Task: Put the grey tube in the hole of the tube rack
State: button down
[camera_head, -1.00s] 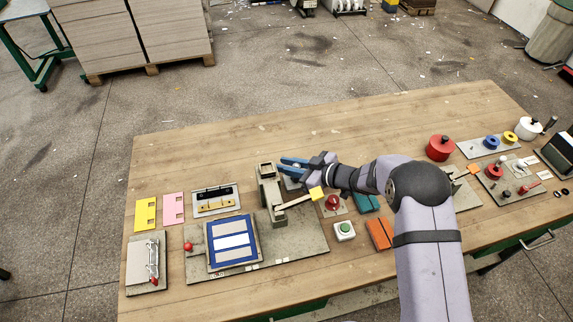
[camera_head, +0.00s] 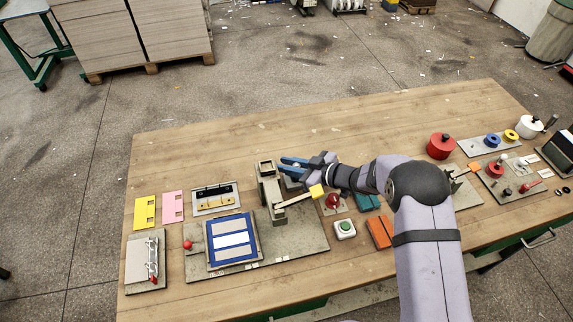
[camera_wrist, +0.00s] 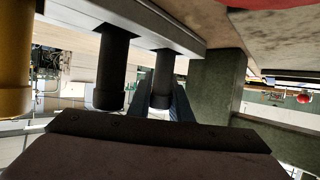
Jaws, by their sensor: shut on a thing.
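My gripper (camera_head: 284,164), with blue fingers, is low over the table, just right of the grey-green post of the press-like fixture. In the wrist view, my gripper's fingers (camera_wrist: 163,103) are closed around the end of a dark grey tube (camera_wrist: 163,73). The tube's other end meets the pale grey bar of the tube rack (camera_wrist: 140,25); I cannot tell how deep it sits in a hole. Another dark tube (camera_wrist: 113,70) and a yellow tube (camera_wrist: 15,60) stand beside it.
A red button (camera_head: 333,201) and a green button (camera_head: 345,228) are nearby. The table behind my gripper is clear.

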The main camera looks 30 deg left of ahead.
jog(key=c, duration=1.5)
grip_release()
jog(key=shift+c, duration=0.2)
jog(key=shift+f, duration=0.1)
jog(key=shift+b+v, duration=0.95)
jog(key=shift+v, duration=2.7)
